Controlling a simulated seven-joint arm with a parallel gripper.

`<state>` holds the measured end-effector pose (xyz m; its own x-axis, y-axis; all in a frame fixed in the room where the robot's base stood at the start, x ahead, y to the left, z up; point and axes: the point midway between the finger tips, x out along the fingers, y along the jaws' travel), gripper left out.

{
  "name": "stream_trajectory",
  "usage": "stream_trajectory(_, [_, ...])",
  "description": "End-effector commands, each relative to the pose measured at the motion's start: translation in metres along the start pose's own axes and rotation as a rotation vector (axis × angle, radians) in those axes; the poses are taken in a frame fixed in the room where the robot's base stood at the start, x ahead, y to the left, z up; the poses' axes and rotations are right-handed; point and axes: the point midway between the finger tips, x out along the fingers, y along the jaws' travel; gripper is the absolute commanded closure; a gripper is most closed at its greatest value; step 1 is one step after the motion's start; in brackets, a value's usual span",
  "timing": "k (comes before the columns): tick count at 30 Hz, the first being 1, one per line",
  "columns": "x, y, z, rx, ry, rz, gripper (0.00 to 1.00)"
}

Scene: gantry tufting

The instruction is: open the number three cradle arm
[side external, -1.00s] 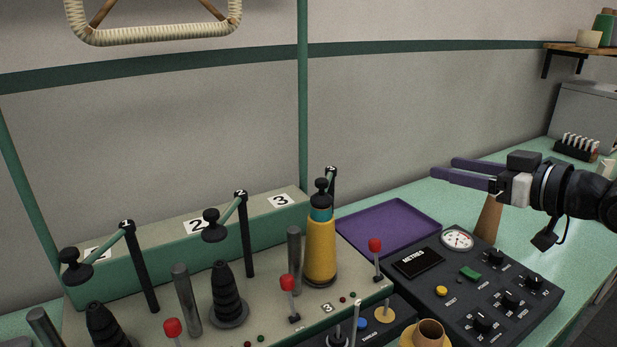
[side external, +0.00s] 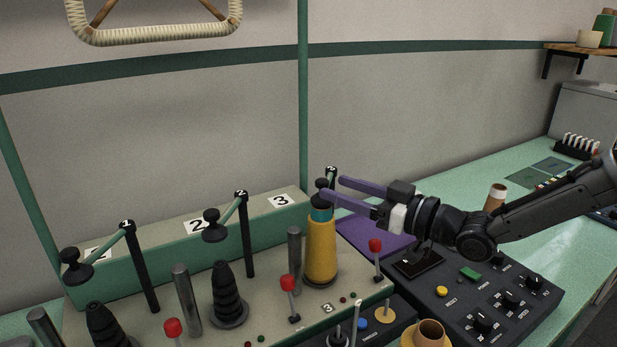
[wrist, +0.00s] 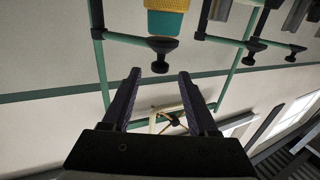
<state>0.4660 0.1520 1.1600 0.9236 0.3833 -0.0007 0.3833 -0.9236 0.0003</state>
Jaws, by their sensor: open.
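The number three cradle arm shows in the side external view as a black post top (side external: 331,171) and a black knob (side external: 321,183) over a yellow cone (side external: 320,250) with a teal band. In the wrist view its green bar (wrist: 125,38) runs to the knob (wrist: 162,58), which sits above the cone's top end. My gripper (side external: 332,187) is open, with purple fingers reaching left to the knob. In the wrist view the knob appears in the gap between the fingertips (wrist: 160,72). Whether a finger touches it, I cannot tell.
Cradle arms one (side external: 127,226) and two (side external: 241,196) stand to the left, with black cones below. A grey rod (side external: 294,260) and red-topped levers (side external: 375,246) stand near the yellow cone. A purple tray (side external: 355,232) and a dark control panel (side external: 500,300) lie to the right.

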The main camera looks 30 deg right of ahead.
Motion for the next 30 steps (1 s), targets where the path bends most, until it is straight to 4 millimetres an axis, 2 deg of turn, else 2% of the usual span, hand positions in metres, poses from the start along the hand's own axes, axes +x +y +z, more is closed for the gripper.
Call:
stream_trajectory(1, [0.011, 0.000, 0.001, 0.000, -0.001, -0.001, 0.41])
stream_trajectory(6, [0.042, 0.000, 0.000, 0.000, -0.001, 0.000, 0.41])
stream_trajectory(12, [0.067, 0.000, -0.001, 0.000, 0.001, 0.000, 0.41])
stream_trajectory(18, [0.077, 0.000, 0.000, 0.000, 0.000, 0.001, 0.41])
stream_trajectory(26, [0.078, 0.000, 0.000, 0.000, 0.000, 0.001, 0.41])
stream_trajectory(30, [0.078, 0.000, -0.001, 0.000, 0.001, 0.001, 0.66])
